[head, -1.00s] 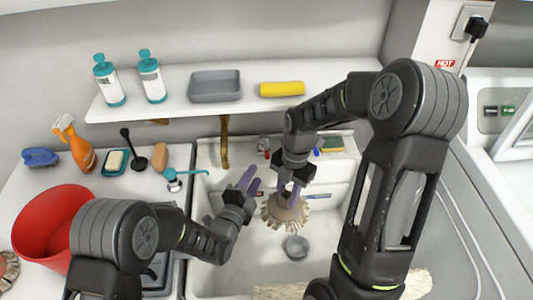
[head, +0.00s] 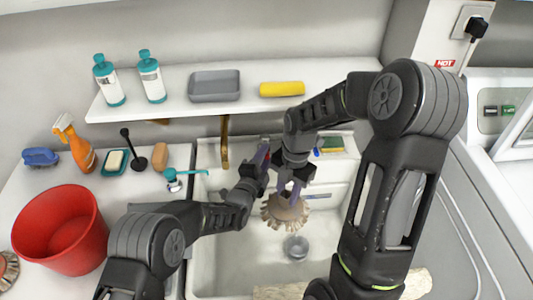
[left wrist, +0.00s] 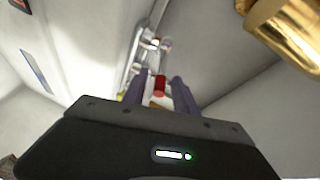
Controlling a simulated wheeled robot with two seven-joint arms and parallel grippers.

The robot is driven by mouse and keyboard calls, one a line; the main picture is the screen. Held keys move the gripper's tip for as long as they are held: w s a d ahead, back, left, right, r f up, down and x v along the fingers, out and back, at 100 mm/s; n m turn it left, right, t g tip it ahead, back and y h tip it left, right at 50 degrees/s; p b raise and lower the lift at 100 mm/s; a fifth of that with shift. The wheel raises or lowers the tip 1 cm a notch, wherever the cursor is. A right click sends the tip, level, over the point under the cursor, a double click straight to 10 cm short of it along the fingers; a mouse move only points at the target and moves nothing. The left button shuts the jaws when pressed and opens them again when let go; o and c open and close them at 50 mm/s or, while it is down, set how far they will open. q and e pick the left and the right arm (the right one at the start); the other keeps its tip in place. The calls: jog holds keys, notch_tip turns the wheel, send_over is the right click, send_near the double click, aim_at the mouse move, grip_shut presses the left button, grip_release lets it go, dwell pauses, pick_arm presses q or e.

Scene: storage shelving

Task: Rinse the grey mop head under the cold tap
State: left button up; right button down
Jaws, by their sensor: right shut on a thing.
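A round, fringed grey-brown mop head (head: 285,211) hangs over the sink (head: 225,275). My right gripper (head: 293,190) is shut on it from above. My left gripper (head: 264,158) is at the back of the sink, beside the right arm. In the left wrist view its two purple fingers (left wrist: 160,92) are apart, with a red cylindrical part (left wrist: 160,84) seen between them; contact cannot be told. A small blue part (head: 316,153) shows at the back of the sink, right of my right arm. A brass spout (head: 225,143) stands at the back left; no water is visible.
A shelf (head: 180,100) above the sink holds bottles, a grey tray (head: 215,85) and a yellow roll (head: 282,88). A red bucket (head: 60,230), spray bottle (head: 75,145) and brushes stand on the left counter. A round grey drain piece (head: 296,247) lies in the sink.

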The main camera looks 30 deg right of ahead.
pick_arm(q)
jog(key=shift+x, duration=0.85)
jog(key=shift+c, duration=0.5)
grip_shut()
dwell(0.4)
